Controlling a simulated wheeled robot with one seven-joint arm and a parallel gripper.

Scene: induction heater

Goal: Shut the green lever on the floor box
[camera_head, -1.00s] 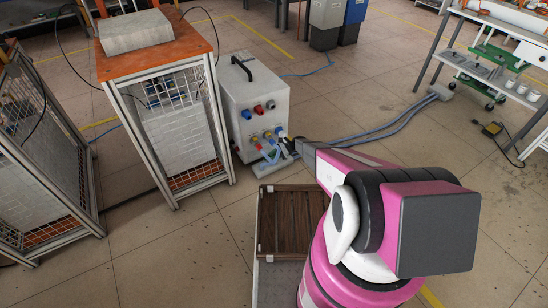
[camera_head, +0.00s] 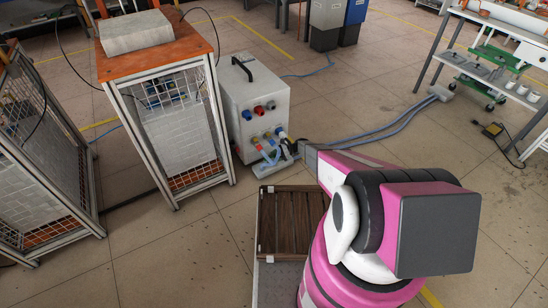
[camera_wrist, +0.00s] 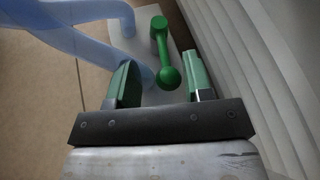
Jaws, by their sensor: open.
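The green lever (camera_wrist: 162,52) shows in the wrist view, a rod with a round ball at its near end and a cylindrical hub at its far end. It sits on a pale grey floor box (camera_wrist: 148,25). My gripper (camera_wrist: 160,85) is open, with one green-padded finger on each side of the lever's ball end. A gap shows on both sides, wider on the left. In the head view my gripper (camera_head: 300,148) is low beside the white cabinet (camera_head: 256,100), and the lever cannot be made out there.
Pale blue hoses (camera_wrist: 85,35) run just left of the lever, behind the left finger. A white ribbed surface (camera_wrist: 235,60) stands close on the right. In the head view a wire-mesh cage stand (camera_head: 175,110) is left of the cabinet. Open floor lies to the right.

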